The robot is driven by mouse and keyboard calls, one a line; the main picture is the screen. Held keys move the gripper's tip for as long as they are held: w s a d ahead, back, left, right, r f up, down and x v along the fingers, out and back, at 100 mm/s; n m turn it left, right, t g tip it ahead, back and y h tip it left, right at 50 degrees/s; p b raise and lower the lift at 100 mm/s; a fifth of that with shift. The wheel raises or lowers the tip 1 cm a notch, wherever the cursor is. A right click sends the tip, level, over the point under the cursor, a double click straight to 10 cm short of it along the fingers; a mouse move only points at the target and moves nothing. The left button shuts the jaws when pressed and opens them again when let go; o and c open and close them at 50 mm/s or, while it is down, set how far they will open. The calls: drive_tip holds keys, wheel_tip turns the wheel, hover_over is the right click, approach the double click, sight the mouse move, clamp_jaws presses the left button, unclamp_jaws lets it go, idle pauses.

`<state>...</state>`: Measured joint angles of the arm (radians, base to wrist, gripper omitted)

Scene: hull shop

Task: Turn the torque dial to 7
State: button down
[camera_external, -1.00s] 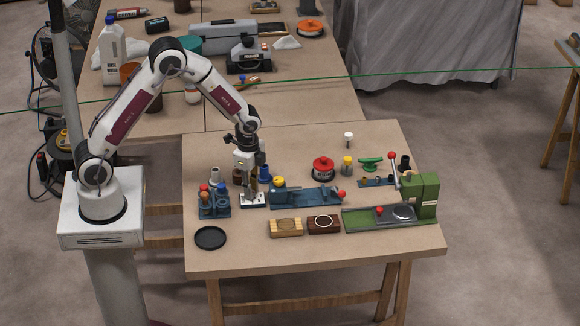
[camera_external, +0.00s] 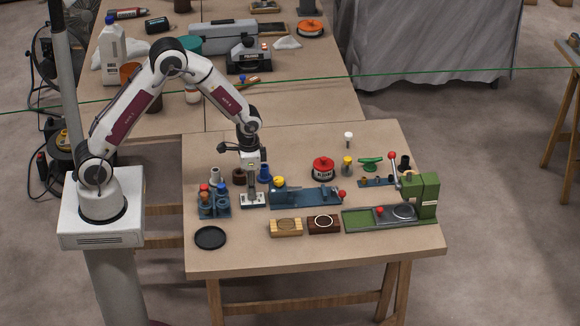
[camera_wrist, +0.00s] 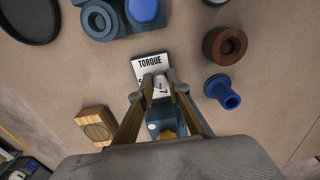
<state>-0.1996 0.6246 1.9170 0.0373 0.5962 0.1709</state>
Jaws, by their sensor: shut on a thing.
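The torque dial is a small light knob (camera_wrist: 160,82) with a red mark, on a white plate (camera_wrist: 150,65) lettered "TORQUE" in the wrist view. A digit that looks like 7 shows close to the knob, between my fingers; the other digits are mostly hidden. In the external view the plate (camera_external: 253,203) lies flat on the table. My gripper (camera_wrist: 161,86) is shut on the knob, one finger on each side. In the external view my gripper (camera_external: 252,187) points straight down onto the plate. I cannot tell exactly which digit the red mark points to.
A blue vise-like fixture (camera_external: 312,196) stands close to the right of the dial. A blue rack (camera_external: 214,212) with coloured tops is close on the left. A blue flanged part (camera_wrist: 222,92) and a brown ring (camera_wrist: 225,45) stand nearby. A black dish (camera_external: 210,238) lies front left.

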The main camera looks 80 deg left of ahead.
drive_tip(key=shift+n, duration=0.5)
drive_tip(key=c, duration=1.9)
unclamp_jaws()
drive_tip(key=shift+r, duration=0.1)
wheel_tip(320, 180, up, 12)
drive_tip(key=shift+d+f, duration=0.1)
